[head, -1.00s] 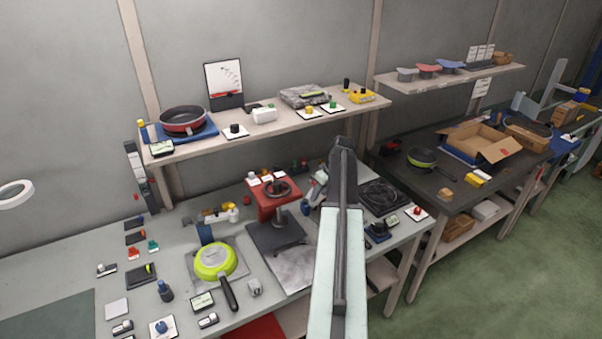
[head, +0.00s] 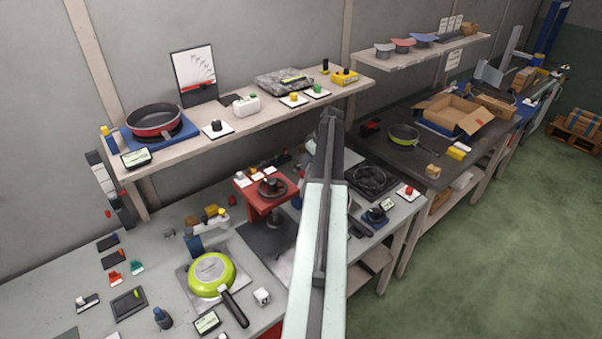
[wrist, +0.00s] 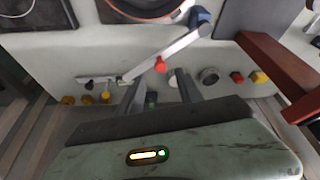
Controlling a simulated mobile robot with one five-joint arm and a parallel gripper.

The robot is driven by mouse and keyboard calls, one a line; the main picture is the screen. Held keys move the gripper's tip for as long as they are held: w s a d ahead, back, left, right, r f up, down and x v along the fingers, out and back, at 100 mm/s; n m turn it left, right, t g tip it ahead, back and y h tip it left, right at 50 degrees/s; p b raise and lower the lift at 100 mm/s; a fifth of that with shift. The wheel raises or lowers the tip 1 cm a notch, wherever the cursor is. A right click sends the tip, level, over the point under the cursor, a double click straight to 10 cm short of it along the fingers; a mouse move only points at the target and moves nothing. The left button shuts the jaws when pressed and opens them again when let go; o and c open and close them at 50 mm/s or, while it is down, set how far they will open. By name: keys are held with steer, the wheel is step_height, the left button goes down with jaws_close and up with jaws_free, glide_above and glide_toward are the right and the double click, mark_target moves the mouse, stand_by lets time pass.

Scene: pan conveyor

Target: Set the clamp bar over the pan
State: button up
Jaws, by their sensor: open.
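In the wrist view a pale grey clamp bar (wrist: 182,53) runs slantwise from a blue pivot block (wrist: 200,18), with a red knob (wrist: 160,65) on it. A dark pan with a red rim (wrist: 145,14) shows partly at the top edge. The bar lies beside the pan, not across it. My gripper (wrist: 157,82) is open and empty, its two fingertips just short of the red knob. Whether they touch the bar I cannot tell. In the head view my arm hides the gripper and most of this spot.
A red frame (wrist: 275,62) stands at the right in the wrist view; the red press (head: 262,200) is left of my arm. A lime pan (head: 212,272) lies on the bench. Knobs and a dark dial (wrist: 208,76) sit near the bench edge. A shelf (head: 230,128) runs behind.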

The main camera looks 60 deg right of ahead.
mark_target(304, 172)
steer(key=b+x, duration=0.4)
steer(key=x, duration=0.2)
steer(key=shift+s+f, duration=0.1)
jaws_close()
steer(key=shift+a, duration=0.1)
stand_by(1.0)
